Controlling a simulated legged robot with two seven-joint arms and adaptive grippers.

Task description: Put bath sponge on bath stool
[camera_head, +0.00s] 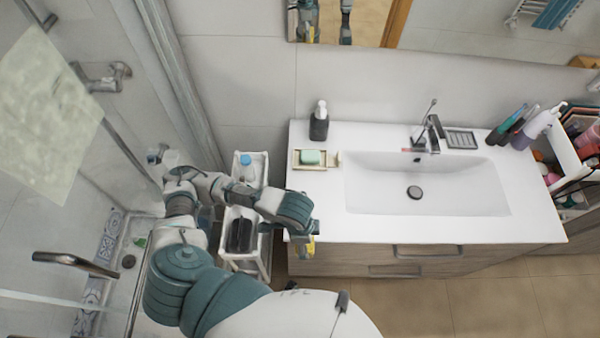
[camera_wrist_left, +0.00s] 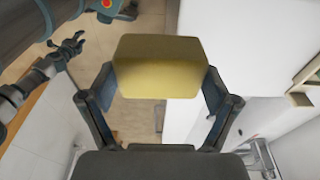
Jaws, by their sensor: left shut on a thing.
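A yellow bath sponge (camera_wrist_left: 158,68) fills the middle of the left wrist view. My left gripper (camera_wrist_left: 158,92) is shut on it, one finger at each side. In the head view the sponge (camera_head: 304,248) shows only in part below my left gripper (camera_head: 299,236), by the counter's front left corner. A dark claw-like end, likely my right gripper (camera_wrist_left: 72,46), appears small at the upper left of the wrist view; its opening is unclear. I cannot make out a bath stool in either view.
A white cart (camera_head: 262,262) with bottles and dark items stands left of the white sink counter (camera_head: 322,222). A green soap (camera_head: 310,157) and a dark dispenser (camera_head: 319,122) are on the counter. Glass and metal handles of the shower are at the left. Tan floor shows front right.

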